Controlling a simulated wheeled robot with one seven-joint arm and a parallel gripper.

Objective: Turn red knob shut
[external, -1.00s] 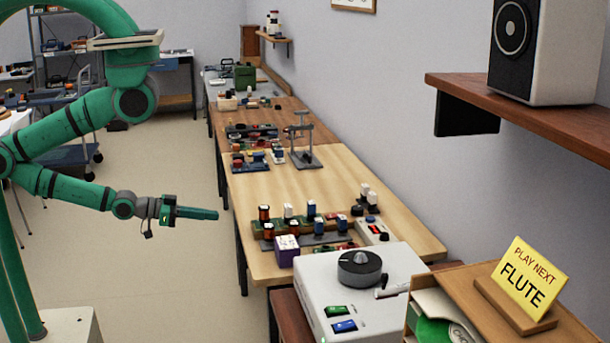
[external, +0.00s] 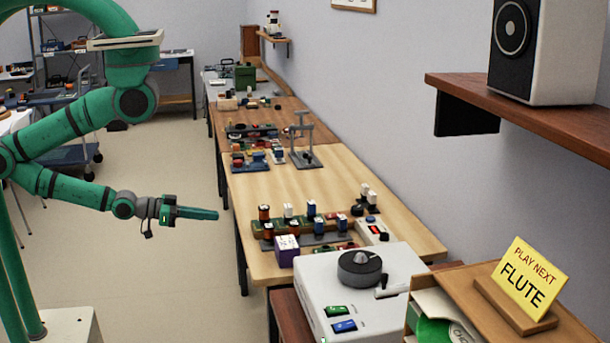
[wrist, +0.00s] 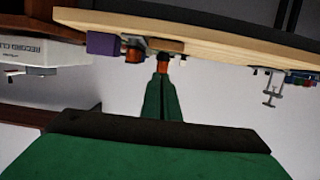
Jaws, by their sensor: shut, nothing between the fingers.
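No knob that is clearly red stands out in the external view. My gripper (external: 217,215) is shut and empty, held level to the left of the bench edge, apart from everything. In the wrist view its green fingers (wrist: 161,80) meet, with an orange-red part (wrist: 162,71) beyond their tips.
The wooden bench (external: 262,180) runs back along the wall, with a metal stand (external: 304,150) on it. A purple box (external: 286,250) sits near its front edge. A yellow "PLAY NEXT FLUTE" sign (external: 527,277) and a speaker shelf (external: 530,105) are at right. Floor left of the bench is free.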

